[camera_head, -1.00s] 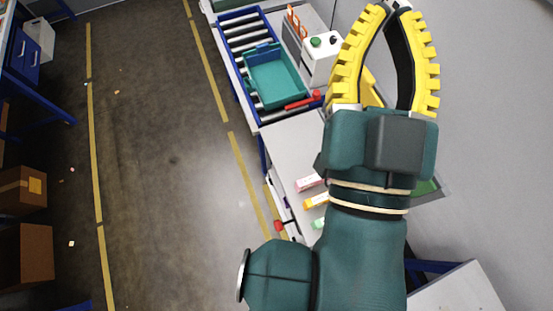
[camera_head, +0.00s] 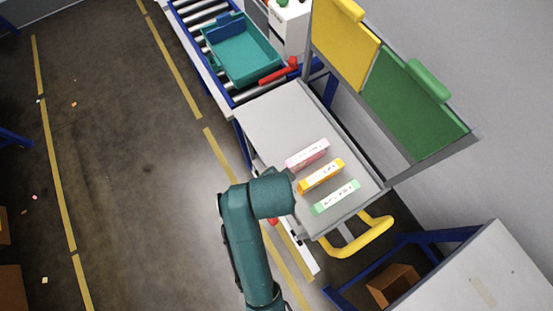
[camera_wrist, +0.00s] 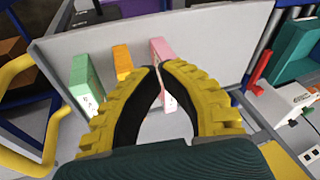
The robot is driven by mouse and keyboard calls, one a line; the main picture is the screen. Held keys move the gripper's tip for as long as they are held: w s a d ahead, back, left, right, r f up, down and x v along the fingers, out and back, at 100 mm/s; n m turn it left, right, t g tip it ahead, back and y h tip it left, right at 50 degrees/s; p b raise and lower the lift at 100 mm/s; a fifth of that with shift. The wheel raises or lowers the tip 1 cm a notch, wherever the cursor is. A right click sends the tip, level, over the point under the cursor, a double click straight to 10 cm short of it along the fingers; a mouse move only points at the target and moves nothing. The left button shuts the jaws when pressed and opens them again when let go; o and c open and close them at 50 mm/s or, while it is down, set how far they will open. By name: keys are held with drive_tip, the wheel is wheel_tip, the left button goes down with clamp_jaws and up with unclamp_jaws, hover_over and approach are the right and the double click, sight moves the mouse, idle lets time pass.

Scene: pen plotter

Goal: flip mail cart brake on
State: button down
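The mail cart is the grey flat-topped cart (camera_head: 262,122) with a yellow push handle (camera_head: 357,240). It carries a pink box (camera_head: 307,154), an orange box (camera_head: 321,176) and a green box (camera_head: 335,198). A small red part (camera_head: 273,221) shows low at the cart's left side, mostly behind my arm; I cannot tell whether it is the brake. My gripper (camera_wrist: 161,66) shows in the wrist view with its yellow fingers curved together at the tips, holding nothing. The cart top and boxes appear beyond it. In the head view my arm hides the gripper.
A roller conveyor with a teal tray (camera_head: 240,50) and a red lever (camera_head: 279,71) stands beyond the cart. Yellow and green panels (camera_head: 412,105) rise at its right. A grey table (camera_head: 470,275) is at lower right. The floor to the left is open.

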drive_tip(key=s+f+m+g+b, duration=0.1)
drive_tip(key=s+f+m+g, duration=0.1)
drive_tip(key=s+f, duration=0.4)
wheel_tip(320, 180, down, 3)
drive_tip(key=shift+s+f+g+h, duration=0.15)
drive_tip(key=shift+s+g+h, duration=0.15)
drive_tip(key=shift+g, duration=0.5)
drive_tip(key=f, duration=0.3)
drive_tip(key=f+b, duration=0.1)
drive_tip(key=f, duration=0.2)
drive_tip(key=d+f+b, duration=0.1)
drive_tip(key=f, duration=0.3)
drive_tip(key=shift+w, duration=0.3)
drive_tip(key=f, duration=0.1)
drive_tip(key=a+f, duration=0.1)
drive_tip(key=shift+s+f+b, duration=0.3)
drive_tip(key=shift+b, duration=0.1)
drive_tip(key=shift+s+a+f, duration=0.1)
drive_tip(key=shift+a+f, duration=0.1)
drive_tip(key=shift+f, duration=0.3)
